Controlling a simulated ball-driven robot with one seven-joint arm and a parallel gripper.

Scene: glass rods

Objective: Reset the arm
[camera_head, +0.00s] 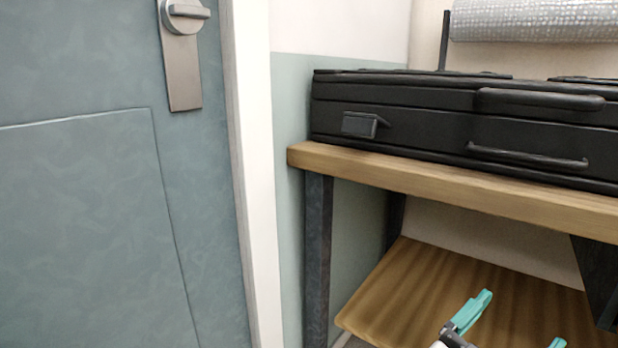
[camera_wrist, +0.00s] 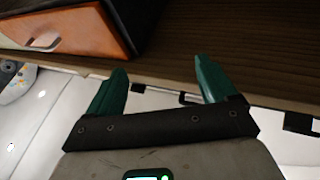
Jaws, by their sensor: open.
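My gripper (camera_head: 515,322) shows at the bottom right of the head view, with teal fingers in front of the lower wooden shelf (camera_head: 430,290). In the wrist view my gripper (camera_wrist: 163,82) has its two dark green fingers spread wide apart, with nothing between them. The fingertips are near the front edge of a dark wooden surface (camera_wrist: 230,45). Most of my arm is out of the head view.
A black case (camera_head: 420,125) lies on the wooden bench top (camera_head: 450,185) above the lower shelf. A blue-grey door (camera_head: 90,220) with a metal handle (camera_head: 183,50) stands at the left. In the wrist view an orange and black box (camera_wrist: 85,22) is at the upper left.

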